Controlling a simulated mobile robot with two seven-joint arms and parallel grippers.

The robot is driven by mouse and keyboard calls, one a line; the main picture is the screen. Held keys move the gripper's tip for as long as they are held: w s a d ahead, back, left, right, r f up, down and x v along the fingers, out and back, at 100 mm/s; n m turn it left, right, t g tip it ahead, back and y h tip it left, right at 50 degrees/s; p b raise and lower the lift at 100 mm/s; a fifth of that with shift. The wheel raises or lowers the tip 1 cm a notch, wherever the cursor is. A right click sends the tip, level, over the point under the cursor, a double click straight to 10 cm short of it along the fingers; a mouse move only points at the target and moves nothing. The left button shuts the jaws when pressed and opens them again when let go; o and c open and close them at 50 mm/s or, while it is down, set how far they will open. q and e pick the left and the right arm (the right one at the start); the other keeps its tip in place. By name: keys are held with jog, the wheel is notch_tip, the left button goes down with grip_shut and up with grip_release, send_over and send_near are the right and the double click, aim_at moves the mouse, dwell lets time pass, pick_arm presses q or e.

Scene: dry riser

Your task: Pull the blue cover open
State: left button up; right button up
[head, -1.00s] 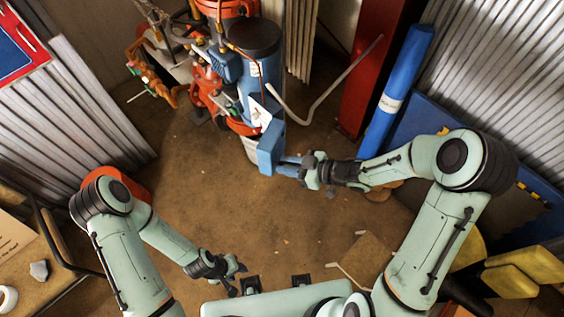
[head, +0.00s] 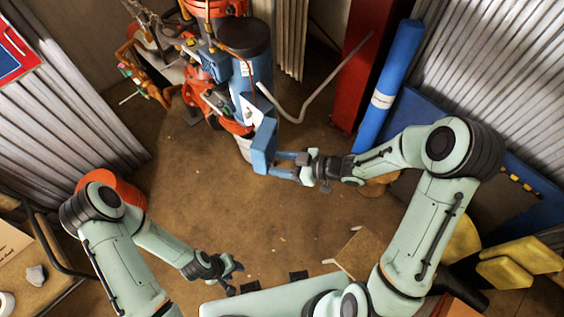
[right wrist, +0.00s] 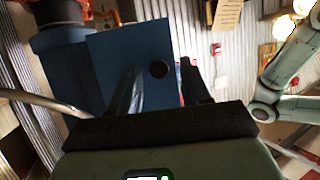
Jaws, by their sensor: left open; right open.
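The blue cover (head: 264,147) stands out from the front of the blue cylinder assembly (head: 248,80), at the upper middle of the head view. In the right wrist view it is a broad blue panel (right wrist: 105,60) with a round black knob (right wrist: 158,69) near its right edge. My right gripper (head: 281,165) is open, just right of the cover, its fingers pointing at it. In the right wrist view the knob lies between its fingers (right wrist: 162,85); contact cannot be told. My left gripper (head: 238,277) is open and empty, low over the floor.
A bent grey pipe (head: 310,105) curves just above my right gripper. A blue roll (head: 388,90) leans by a red cabinet (head: 362,60) on the right. Yellow blocks (head: 520,265) lie at the lower right. The brown floor (head: 200,200) in the middle is clear.

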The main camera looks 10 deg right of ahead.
jog(key=p+v, duration=0.1)
jog(key=v, duration=1.2)
jog(key=shift+d, duration=0.2)
